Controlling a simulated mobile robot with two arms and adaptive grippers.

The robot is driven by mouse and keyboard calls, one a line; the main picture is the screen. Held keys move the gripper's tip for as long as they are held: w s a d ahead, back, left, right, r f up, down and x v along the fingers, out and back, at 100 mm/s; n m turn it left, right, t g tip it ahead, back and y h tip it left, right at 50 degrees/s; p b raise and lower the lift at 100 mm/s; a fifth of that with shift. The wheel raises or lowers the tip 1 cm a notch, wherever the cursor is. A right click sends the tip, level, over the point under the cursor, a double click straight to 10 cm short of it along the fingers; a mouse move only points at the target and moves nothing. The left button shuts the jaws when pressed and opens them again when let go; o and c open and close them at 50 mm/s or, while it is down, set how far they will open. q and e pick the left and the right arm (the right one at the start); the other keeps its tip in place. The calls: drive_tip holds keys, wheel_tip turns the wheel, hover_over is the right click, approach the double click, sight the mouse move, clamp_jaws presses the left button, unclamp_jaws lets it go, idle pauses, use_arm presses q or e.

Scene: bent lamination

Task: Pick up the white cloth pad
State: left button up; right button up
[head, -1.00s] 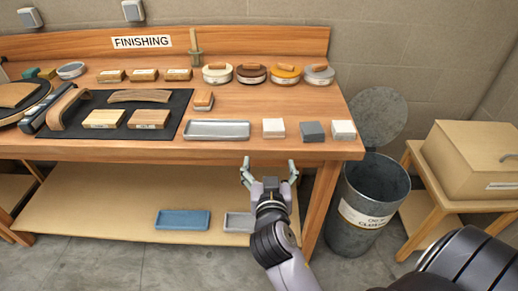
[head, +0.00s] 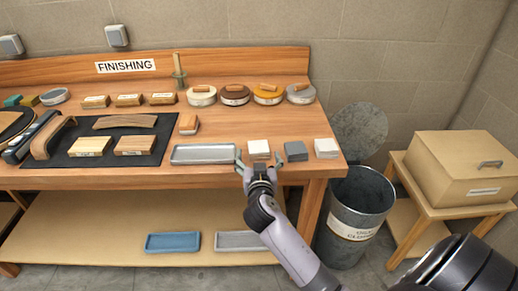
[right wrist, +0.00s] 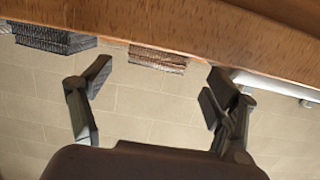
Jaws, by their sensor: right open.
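Two white pads lie near the front edge of the bench in the head view: one (head: 259,147) left of a grey pad (head: 296,151), another (head: 326,147) right of it. I cannot tell by texture which is the cloth one. My right gripper (head: 259,161) is open at the bench's front edge, just before the left white pad, its fingers spread to either side. In the right wrist view, which looks upside down, that pad (right wrist: 157,61) shows shaded between the open fingers (right wrist: 156,85), apart from them. The grey pad (right wrist: 50,38) is at left. My left gripper is out of view.
A grey metal tray (head: 203,153) lies close left of the right gripper. The bench edge (head: 130,178) runs below it. A waste bin (head: 358,215) stands to the right, with a box (head: 462,165) on a side table beyond. Blocks and round tins line the back.

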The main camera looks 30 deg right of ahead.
sight(260, 151)
drive_tip(key=p+x, duration=0.1)
drive_tip(key=x, duration=0.3)
drive_tip(key=shift+d, duration=0.25)
drive_tip(key=shift+s, duration=0.1)
drive_tip(key=c, duration=1.1)
